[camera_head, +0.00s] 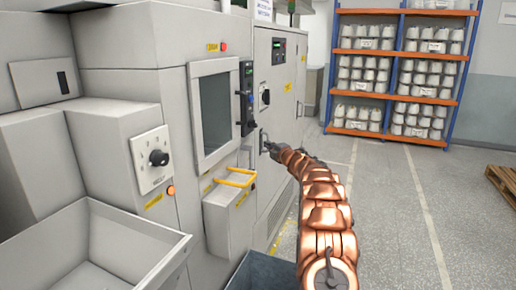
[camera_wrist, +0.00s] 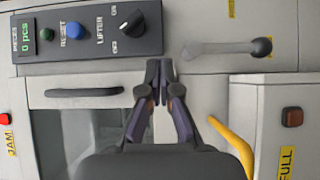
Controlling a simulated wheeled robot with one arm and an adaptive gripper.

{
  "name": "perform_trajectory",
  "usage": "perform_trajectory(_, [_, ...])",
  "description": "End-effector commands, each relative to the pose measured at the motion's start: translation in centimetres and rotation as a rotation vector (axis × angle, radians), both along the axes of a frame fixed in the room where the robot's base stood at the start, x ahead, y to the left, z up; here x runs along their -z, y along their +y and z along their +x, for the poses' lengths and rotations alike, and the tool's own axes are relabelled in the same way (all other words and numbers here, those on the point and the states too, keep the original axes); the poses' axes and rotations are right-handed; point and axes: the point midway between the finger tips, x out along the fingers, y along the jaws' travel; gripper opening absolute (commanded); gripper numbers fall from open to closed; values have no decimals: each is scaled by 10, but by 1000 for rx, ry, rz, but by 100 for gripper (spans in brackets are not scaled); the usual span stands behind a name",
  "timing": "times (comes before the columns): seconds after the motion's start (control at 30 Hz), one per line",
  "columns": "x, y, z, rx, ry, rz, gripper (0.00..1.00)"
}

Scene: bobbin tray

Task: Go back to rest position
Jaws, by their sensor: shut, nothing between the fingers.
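My gripper (camera_head: 268,146) is at the end of my outstretched copper-coloured arm, in front of the machine (camera_head: 160,60). In the wrist view the two fingers of my gripper (camera_wrist: 160,66) are together, with nothing between them. They are just below the dark control panel (camera_wrist: 88,28) in that picture. The panel has a green display reading 0 pcs, a green button, a blue RESET button (camera_wrist: 75,31) and a black LIFTER knob (camera_wrist: 132,20) marked ON and OFF. I cannot tell whether the fingertips touch anything.
A lever with a dark ball (camera_wrist: 262,47) and a yellow handle (camera_wrist: 236,146) are beside my gripper in the wrist view. A grey bin (camera_head: 110,250) stands front left. Shelves of white bobbins (camera_head: 400,75) stand at the back. The floor (camera_head: 400,220) on the right is clear, except a pallet (camera_head: 503,185).

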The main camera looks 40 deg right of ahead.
Motion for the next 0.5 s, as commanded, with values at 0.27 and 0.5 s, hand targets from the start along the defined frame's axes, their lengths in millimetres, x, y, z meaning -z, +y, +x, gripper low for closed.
perform_trajectory(0.27, [-1,-12,-21,-2,-1,0,0])
perform_trajectory(0.5, [-5,-10,-20,9,2,11,0])
